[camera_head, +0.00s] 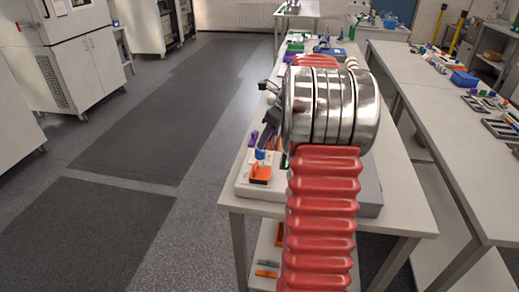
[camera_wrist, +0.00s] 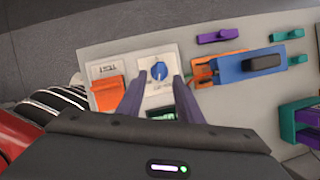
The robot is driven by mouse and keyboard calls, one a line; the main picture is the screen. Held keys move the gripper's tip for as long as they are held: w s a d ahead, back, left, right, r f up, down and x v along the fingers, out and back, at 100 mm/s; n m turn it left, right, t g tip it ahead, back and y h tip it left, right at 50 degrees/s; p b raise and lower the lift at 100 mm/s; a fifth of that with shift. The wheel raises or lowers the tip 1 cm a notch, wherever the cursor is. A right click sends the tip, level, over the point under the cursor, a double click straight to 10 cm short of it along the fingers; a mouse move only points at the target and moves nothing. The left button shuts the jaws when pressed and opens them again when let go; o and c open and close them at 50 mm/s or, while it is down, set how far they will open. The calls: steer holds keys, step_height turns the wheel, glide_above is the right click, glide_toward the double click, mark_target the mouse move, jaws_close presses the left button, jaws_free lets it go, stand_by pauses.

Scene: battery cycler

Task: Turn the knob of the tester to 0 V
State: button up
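The tester's blue round knob (camera_wrist: 159,71) sits on a white panel (camera_wrist: 150,54) with scale marks around it, seen in the wrist view. A light pointer line shows on the knob; the scale numbers are too small to read. My gripper (camera_wrist: 159,82) is open, with its two dark fingers apart, one to the left and one to the right below the knob. No contact with the knob is visible. A dark greenish display (camera_wrist: 161,113) shows partly between the fingers. In the head view my gripper (camera_head: 268,100) is partly hidden by my arm, above the bench.
An orange part (camera_wrist: 108,93) and a white plate labelled TEST lie left of the knob. To the right are an orange clamp (camera_wrist: 203,76), a blue block (camera_wrist: 240,66) and purple (camera_wrist: 218,35) and green parts (camera_wrist: 287,34). The floor (camera_head: 120,220) left of the bench is clear.

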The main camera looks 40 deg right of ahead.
mark_target(260, 151)
steer(key=x, duration=0.5)
steer(key=shift+w+f, duration=0.1)
steer(key=shift+f, duration=0.2)
jaws_close()
steer(key=shift+a, duration=0.3)
steer(key=shift+d, duration=0.15)
